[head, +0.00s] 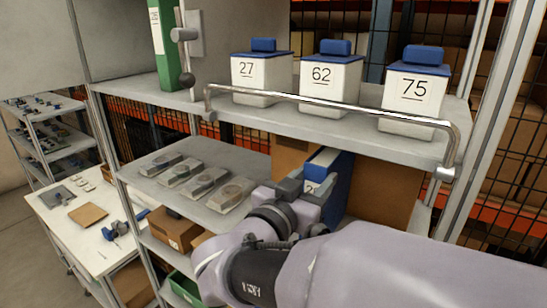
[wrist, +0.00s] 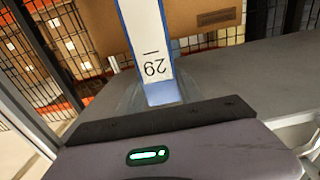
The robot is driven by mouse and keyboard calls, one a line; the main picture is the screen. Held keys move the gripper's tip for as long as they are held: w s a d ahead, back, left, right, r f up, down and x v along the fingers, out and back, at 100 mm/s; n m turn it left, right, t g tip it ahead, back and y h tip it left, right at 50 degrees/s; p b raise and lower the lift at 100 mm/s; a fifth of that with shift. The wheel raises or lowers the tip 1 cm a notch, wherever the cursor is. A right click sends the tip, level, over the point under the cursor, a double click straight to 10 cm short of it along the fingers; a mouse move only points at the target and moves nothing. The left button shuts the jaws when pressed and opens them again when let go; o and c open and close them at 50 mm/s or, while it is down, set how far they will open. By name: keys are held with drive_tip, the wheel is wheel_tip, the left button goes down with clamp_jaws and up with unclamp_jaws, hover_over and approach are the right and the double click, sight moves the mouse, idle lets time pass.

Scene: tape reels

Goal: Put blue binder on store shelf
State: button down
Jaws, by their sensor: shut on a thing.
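The blue binder (head: 332,172) stands upright at the level of the middle shelf (head: 150,184), in front of a cardboard box (head: 384,190). My gripper (head: 310,190) is shut on its spine edge, and my wrist hides its lower part. In the wrist view the binder's white spine label (wrist: 146,45) reads 29, upside down, with a blue edge (wrist: 161,93) right at the gripper. I cannot tell whether the binder's base touches the shelf.
Several tape reels (head: 205,183) lie on the middle shelf to the left. The upper shelf (head: 290,121) holds a green binder (head: 166,45) and white boxes 27 (head: 262,75), 62 (head: 330,75) and 75 (head: 413,90) behind a metal rail (head: 330,103). A worktable (head: 75,238) stands at left.

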sight(313, 191)
drive_tip(key=shift+f, duration=1.25)
drive_tip(key=shift+a+f+b, duration=0.1)
drive_tip(key=shift+f+b, duration=0.1)
drive_tip(key=shift+b, duration=0.15)
drive_tip(key=c, duration=0.8)
unclamp_jaws()
drive_tip(key=shift+o, duration=0.2)
